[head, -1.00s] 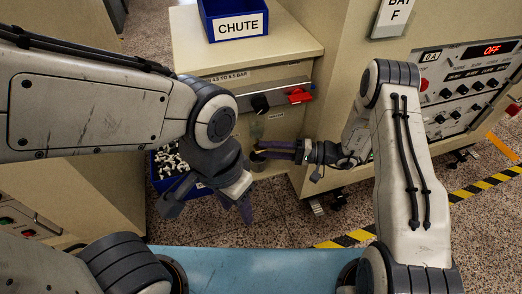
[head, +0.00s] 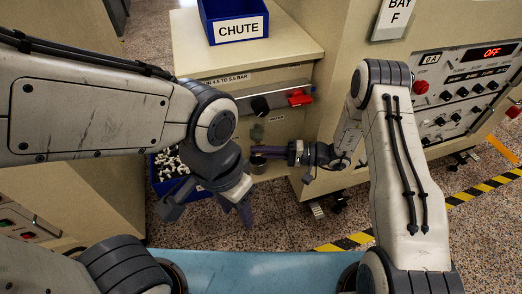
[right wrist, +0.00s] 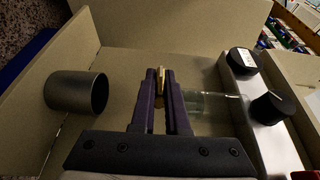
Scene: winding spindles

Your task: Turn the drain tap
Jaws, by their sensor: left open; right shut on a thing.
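In the right wrist view, the brass drain tap (right wrist: 160,78) stands between the purple fingertips of my right gripper (right wrist: 160,90), which is shut on it. The clear bowl (right wrist: 210,104) lies just right of the fingers. In the head view, my right gripper (head: 262,152) reaches in low at the cabinet front, under the black knob (head: 260,105); the tap is hidden there. My left gripper (head: 243,207) is open and empty, hanging over the floor in front of the cabinet.
A grey metal cup (right wrist: 75,92) is left of the fingers in the wrist view. A red lever (head: 299,97) sits beside the knob. A blue bin of white parts (head: 168,165) is left of my right gripper. A blue CHUTE bin (head: 236,26) stands on top.

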